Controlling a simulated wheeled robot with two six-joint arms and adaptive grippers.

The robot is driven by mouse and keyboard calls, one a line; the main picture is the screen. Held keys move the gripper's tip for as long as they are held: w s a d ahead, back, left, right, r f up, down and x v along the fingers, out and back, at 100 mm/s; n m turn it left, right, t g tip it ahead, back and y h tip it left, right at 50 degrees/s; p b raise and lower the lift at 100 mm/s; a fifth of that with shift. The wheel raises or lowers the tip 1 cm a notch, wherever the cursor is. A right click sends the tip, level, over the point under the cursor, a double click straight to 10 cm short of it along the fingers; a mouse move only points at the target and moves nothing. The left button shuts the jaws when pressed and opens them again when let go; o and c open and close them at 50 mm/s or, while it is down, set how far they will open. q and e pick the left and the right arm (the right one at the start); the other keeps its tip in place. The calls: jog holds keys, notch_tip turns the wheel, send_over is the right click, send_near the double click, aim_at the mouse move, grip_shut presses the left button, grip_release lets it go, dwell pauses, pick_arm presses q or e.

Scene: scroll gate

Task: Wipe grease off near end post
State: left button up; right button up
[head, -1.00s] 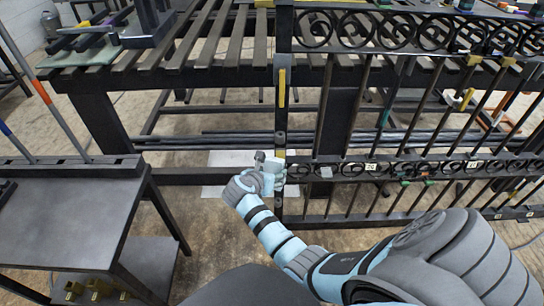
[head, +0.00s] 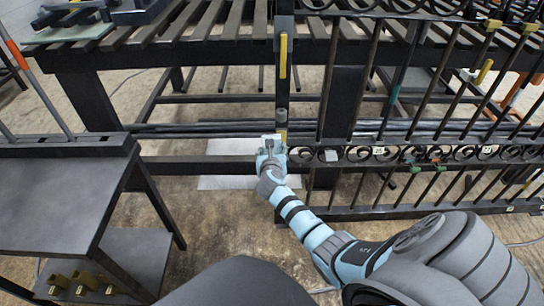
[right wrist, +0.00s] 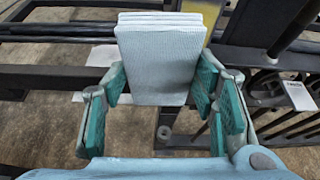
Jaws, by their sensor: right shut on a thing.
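The near end post (head: 283,85) of the dark scroll gate stands upright in the middle of the head view, with yellow strips on it. My right gripper (head: 270,153) is low in front of this post. In the right wrist view my right gripper (right wrist: 160,88) is shut on a folded pale wiping cloth (right wrist: 158,58), a teal finger pad on each side. The cloth's far end overlaps the yellow strip and dark post; I cannot tell whether it touches them. No grease stands out, and the cloth hides part of the post. My left gripper is not in view.
The gate's scrollwork rail (head: 400,154) and bars run to the right. A slatted dark bench (head: 180,40) stands behind. A dark side table (head: 60,190) stands at left, with brass-coloured blocks (head: 85,281) on its lower shelf. White sheets lie on the floor.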

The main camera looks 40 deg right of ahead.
jog(key=shift+w+d+b, duration=0.3)
jog(key=shift+w+d, duration=0.25)
jog(key=shift+w, duration=0.2)
dwell(0.7)
